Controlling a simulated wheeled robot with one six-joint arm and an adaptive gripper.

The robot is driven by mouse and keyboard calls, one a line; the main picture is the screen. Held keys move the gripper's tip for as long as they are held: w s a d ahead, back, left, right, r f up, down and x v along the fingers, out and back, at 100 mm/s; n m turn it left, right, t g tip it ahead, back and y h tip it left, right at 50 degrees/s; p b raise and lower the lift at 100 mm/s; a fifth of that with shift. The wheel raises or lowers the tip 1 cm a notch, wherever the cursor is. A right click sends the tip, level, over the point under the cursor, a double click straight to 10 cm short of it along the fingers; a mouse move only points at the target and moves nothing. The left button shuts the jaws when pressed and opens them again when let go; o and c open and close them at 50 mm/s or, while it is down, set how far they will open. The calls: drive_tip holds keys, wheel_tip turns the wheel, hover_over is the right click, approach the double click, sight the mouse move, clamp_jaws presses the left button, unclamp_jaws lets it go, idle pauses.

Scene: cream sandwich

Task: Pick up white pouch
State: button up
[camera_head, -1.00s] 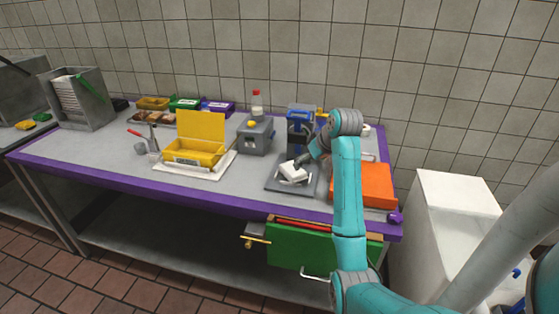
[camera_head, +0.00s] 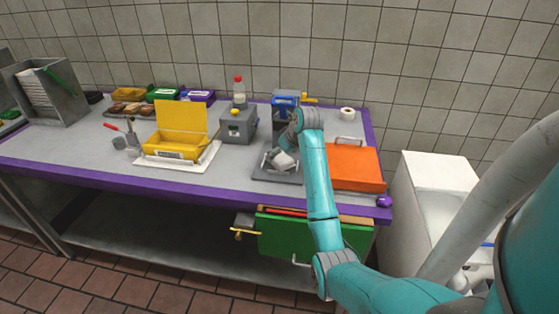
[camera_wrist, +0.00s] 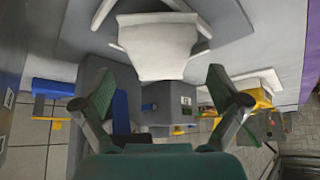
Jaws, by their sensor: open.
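The white pouch (camera_head: 284,161) lies on a flat grey plate (camera_head: 262,174) near the right part of the worktop. My gripper (camera_head: 279,149) is just above and behind it, partly covering it in the head view. In the wrist view the pouch (camera_wrist: 158,48) shows as a pale block at the top middle. There my gripper (camera_wrist: 160,88) has its two green-padded fingers spread wide, with nothing between the tips. The pouch lies just beyond the fingertips; I cannot tell whether they touch it.
An orange box (camera_head: 355,168) stands close to the right of the plate. A blue-and-grey machine (camera_head: 284,103) is behind it, and a grey box (camera_head: 238,127) and yellow open case (camera_head: 178,130) are to the left. A green drawer front (camera_head: 300,236) hangs below the front edge.

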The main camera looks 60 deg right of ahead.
drive_tip(key=shift+x, duration=0.85)
drive_tip(key=c, duration=1.3)
drive_tip(key=shift+c, duration=0.2)
